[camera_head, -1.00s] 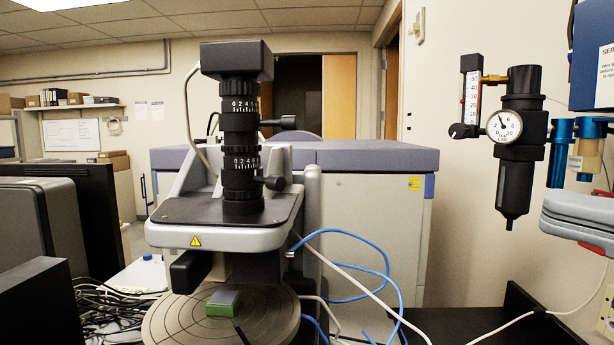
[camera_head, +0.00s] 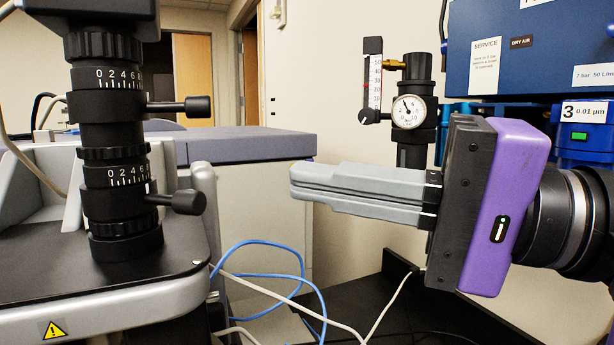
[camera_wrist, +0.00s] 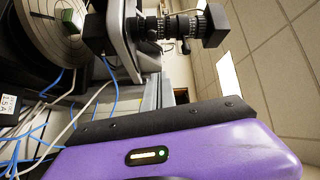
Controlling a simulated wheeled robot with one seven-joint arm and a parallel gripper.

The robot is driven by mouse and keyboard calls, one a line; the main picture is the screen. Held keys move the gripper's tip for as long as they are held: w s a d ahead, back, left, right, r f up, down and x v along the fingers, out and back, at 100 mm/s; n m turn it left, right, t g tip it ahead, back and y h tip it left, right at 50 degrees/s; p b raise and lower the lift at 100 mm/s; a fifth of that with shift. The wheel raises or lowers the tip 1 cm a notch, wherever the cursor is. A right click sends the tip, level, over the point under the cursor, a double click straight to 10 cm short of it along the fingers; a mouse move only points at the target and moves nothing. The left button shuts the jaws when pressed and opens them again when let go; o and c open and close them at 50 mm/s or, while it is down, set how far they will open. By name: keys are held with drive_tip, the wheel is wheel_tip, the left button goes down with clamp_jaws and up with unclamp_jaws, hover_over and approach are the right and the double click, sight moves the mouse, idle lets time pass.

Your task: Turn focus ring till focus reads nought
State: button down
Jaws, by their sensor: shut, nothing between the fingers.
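A black lens column stands at the left in the head view. It carries two scaled rings with white numbers, an upper ring (camera_head: 108,78) and a lower ring (camera_head: 117,176). Each has a black lever, the upper lever (camera_head: 182,106) and the lower lever (camera_head: 178,201), sticking out to the right. I cannot tell which is the focus ring, and no focus readout is legible. My gripper (camera_head: 293,182) is shut and empty, to the right of the lower lever and apart from it. The wrist view shows the column (camera_wrist: 172,27) lying sideways; the fingers are hidden there.
The instrument's base (camera_head: 100,265) spreads below the column. Blue and white hoses (camera_head: 300,275) hang between it and the black bench (camera_head: 440,310). A pressure gauge (camera_head: 408,111) and flow tube (camera_head: 373,75) are on the wall behind my gripper. A round stage (camera_wrist: 55,30) shows in the wrist view.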

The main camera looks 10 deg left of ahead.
sight(145, 197)
drive_tip(key=s+a+p, duration=0.2)
drive_tip(key=a+p, duration=0.1)
drive_tip(key=a, duration=0.3)
drive_tip(key=shift+s+a+f, duration=0.15)
drive_tip(key=shift+s+a, duration=0.2)
drive_tip(key=shift+a, duration=0.05)
